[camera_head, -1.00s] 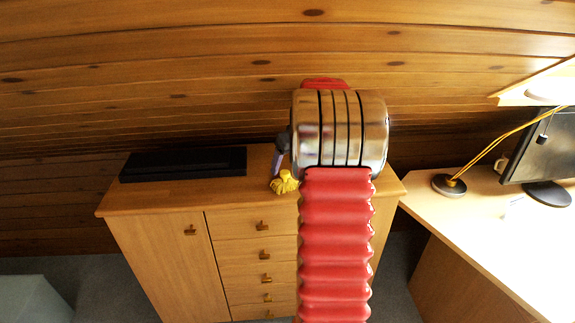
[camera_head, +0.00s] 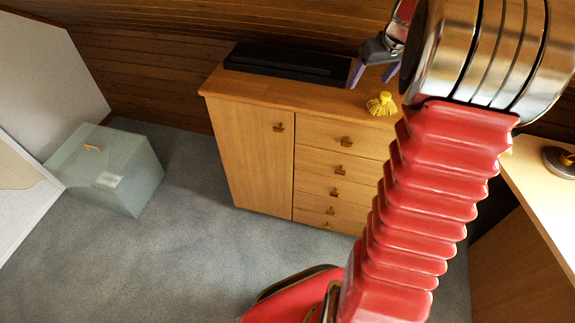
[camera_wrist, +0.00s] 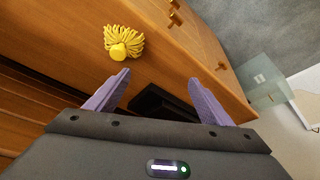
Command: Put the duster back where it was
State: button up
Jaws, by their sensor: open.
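The duster (camera_head: 382,104), a yellow mop-like head with a small round knob, lies on top of the wooden cabinet (camera_head: 250,92) near its front edge. My gripper (camera_head: 372,80) is open and empty above the cabinet top, up and left of the duster in the head view. In the wrist view the duster (camera_wrist: 123,43) lies ahead of the purple fingers and to the left, apart from them. My gripper (camera_wrist: 158,92) shows both fingers spread with nothing between them.
A long black box (camera_head: 285,62) lies along the back of the cabinet top, close to my gripper. A pale translucent bin (camera_head: 105,165) stands on the carpet at left. A desk with a lamp base (camera_head: 560,160) is at right. The carpet before the cabinet is clear.

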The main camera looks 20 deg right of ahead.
jog(key=s+a+r, duration=0.2)
jog(key=a, duration=0.5)
jog(key=s+a+r+n, duration=0.1)
jog(key=s+a+r, duration=0.15)
jog(key=a, duration=0.55)
jog(key=s+a+r, duration=0.2)
jog(key=s+a, duration=0.1)
jog(key=a, duration=0.4)
jog(key=s+a+f+t, duration=0.1)
jog(key=s+a+f, duration=0.2)
jog(key=s+a, duration=1.1)
jog(key=shift+s+n+y, duration=0.4)
jog(key=shift+s, duration=0.1)
